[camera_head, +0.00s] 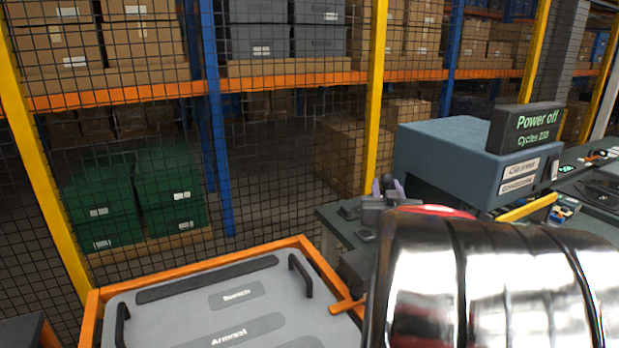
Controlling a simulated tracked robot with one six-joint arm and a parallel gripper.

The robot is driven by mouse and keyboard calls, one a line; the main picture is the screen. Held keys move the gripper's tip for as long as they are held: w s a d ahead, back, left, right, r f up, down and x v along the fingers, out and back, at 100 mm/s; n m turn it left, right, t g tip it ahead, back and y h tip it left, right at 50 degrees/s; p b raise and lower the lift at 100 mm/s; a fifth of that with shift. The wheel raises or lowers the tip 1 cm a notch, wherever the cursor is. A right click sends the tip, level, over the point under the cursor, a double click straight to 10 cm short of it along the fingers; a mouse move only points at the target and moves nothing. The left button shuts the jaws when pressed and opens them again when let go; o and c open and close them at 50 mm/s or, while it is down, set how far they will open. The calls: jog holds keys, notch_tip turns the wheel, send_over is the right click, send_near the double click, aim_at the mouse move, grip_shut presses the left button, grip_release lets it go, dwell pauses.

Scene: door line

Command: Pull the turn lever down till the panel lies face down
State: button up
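A grey panel (180,308) lies in an orange frame (222,262) at the lower left, its labelled face up. It carries dark handles, a long dark strip and labels, one reading "Armrest". The orange turn lever (348,305) sticks out from the frame's right side, its right end close to my shiny arm in the picture. My arm hides the area right of the lever.
A blue-grey machine (450,150) with a "Power off" sign (526,128) stands on a bench at the right. A mesh fence with yellow posts (375,90) runs behind the frame. Shelves with boxes and green crates (170,200) stand beyond it.

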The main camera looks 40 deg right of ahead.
jog(key=shift+x, duration=2.45)
jog(key=shift+c, duration=0.2)
grip_shut()
jog(key=shift+w+a, duration=0.1)
jog(key=shift+a, duration=0.05)
